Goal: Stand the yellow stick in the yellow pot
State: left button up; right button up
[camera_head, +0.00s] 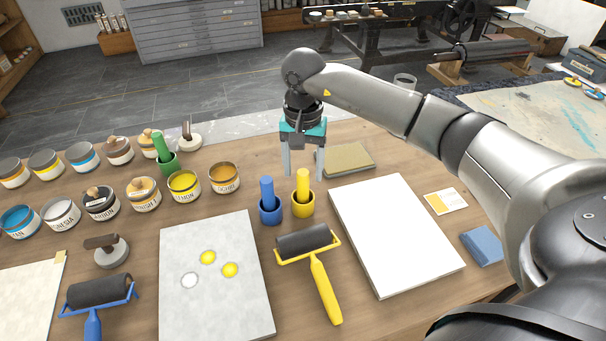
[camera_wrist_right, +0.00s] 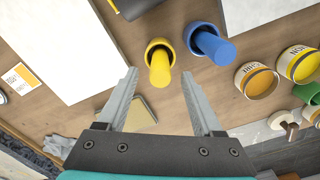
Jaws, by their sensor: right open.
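The yellow stick (camera_head: 303,183) stands in the yellow pot (camera_head: 302,208), near the middle of the table, and leans little if at all. In the right wrist view the yellow stick (camera_wrist_right: 160,70) rises from the yellow pot (camera_wrist_right: 157,45) beyond my fingertips. My right gripper (camera_head: 304,173) is open and empty, with its fingers pointing down, above and behind the pot. In the right wrist view my right gripper (camera_wrist_right: 160,80) has its two fingers spread wide, apart from the stick. My left gripper is not in view.
A blue pot (camera_head: 270,213) with a blue stick stands just left of the yellow pot. A yellow-handled roller (camera_head: 322,285) lies in front. A white slab (camera_head: 395,235) is at right, a grey slab (camera_head: 215,320) at left. Several ink tins (camera_head: 184,186) stand further left.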

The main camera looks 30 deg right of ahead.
pick_arm(q)
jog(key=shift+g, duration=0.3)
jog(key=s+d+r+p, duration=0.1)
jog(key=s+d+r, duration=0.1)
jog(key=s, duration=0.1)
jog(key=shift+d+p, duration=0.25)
jog(key=shift+p, duration=0.15)
pick_arm(e)
notch_tip(320, 180, up, 12)
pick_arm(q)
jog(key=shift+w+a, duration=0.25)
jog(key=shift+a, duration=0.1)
